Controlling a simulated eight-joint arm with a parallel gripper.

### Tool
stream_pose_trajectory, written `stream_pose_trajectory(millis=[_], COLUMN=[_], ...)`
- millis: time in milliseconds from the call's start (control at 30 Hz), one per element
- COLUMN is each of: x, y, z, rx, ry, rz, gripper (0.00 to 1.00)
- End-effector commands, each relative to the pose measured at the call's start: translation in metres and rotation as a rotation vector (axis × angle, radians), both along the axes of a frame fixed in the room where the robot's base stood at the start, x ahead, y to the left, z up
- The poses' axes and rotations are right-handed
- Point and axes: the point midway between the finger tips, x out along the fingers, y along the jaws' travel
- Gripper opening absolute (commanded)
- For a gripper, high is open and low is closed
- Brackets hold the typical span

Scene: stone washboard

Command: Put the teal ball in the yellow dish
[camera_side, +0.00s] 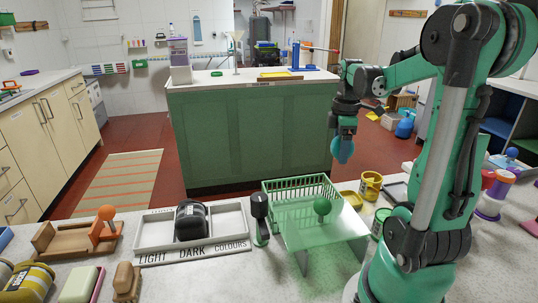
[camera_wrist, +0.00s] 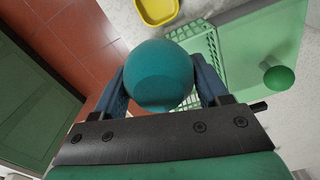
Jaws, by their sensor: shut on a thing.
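My gripper (camera_side: 345,134) is held high above the far edge of the counter. It is shut on the teal ball (camera_wrist: 159,75), with a blue finger on each side. The ball (camera_side: 343,152) shows below the fingers in the side view. The yellow dish (camera_side: 350,199) lies on the counter below, beside the green basket. In the wrist view the dish (camera_wrist: 157,11) shows at the top, just beyond the ball, and its upper part is cut off by the frame.
A yellow mug (camera_side: 371,185) stands just right of the dish. A divided tray (camera_side: 153,231) holds a black rolled item (camera_side: 191,222).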

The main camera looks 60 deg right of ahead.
Motion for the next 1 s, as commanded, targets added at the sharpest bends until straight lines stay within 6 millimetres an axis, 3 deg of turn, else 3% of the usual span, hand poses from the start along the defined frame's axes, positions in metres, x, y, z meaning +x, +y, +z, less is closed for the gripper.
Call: stream_pose_trajectory(millis=[100, 300, 1000], x=[-0.015, -0.03, -0.031], y=[-0.011, -0.016, -0.016], z=[-0.026, -0.048, -0.107], rx=[0.0, 0.0, 0.0], ry=[0.0, 0.0, 0.0], rz=[-0.004, 0.0, 0.001], gripper=[0.17, 0.17, 0.17])
